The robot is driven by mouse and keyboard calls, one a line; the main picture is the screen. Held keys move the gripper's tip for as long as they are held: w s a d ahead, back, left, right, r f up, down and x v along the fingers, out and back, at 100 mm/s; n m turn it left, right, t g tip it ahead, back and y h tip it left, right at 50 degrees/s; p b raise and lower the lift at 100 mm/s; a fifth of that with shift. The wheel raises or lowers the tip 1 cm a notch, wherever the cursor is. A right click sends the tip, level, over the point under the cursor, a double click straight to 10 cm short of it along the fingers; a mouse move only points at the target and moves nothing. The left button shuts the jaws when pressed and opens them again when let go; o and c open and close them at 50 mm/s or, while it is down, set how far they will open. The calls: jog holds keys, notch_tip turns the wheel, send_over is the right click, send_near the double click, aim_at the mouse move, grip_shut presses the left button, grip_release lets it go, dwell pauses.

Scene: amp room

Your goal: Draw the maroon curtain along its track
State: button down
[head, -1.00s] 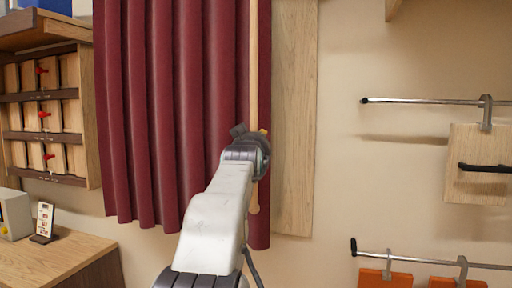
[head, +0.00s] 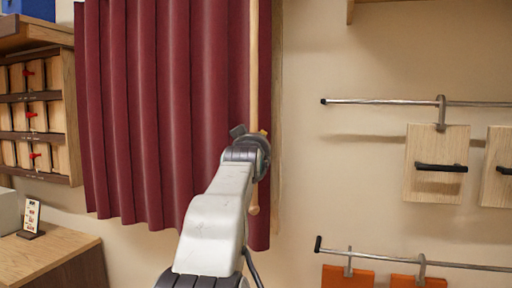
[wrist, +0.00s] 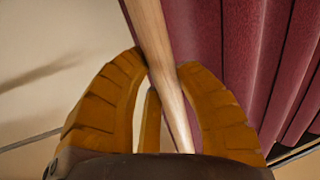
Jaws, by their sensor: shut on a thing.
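The maroon curtain (head: 165,110) hangs in folds at the upper left of the head view; its track is out of the frame. A pale wooden rod (head: 253,75) hangs upright along the curtain's right edge, its lower end just below my gripper. My gripper (head: 252,140) is at the lower part of the rod, partly hidden by my arm. In the wrist view, the orange fingers (wrist: 160,72) are shut around the wooden rod (wrist: 160,50), with the curtain (wrist: 245,45) beside it on the right.
A wooden cabinet (head: 68,118) with red-handled drawers and a desk (head: 50,258) stand at left. At right, metal rails (head: 380,102) carry wooden panels (head: 437,190) and orange pieces (head: 347,277). Bare wall lies between the curtain and the rails. A narrow wooden strip (head: 277,120) shows beside the curtain.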

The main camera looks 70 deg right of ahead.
jog(key=c, duration=0.8)
grip_release()
jog(key=shift+s, duration=0.35)
jog(key=shift+c, duration=0.2)
jog(key=v, duration=1.2)
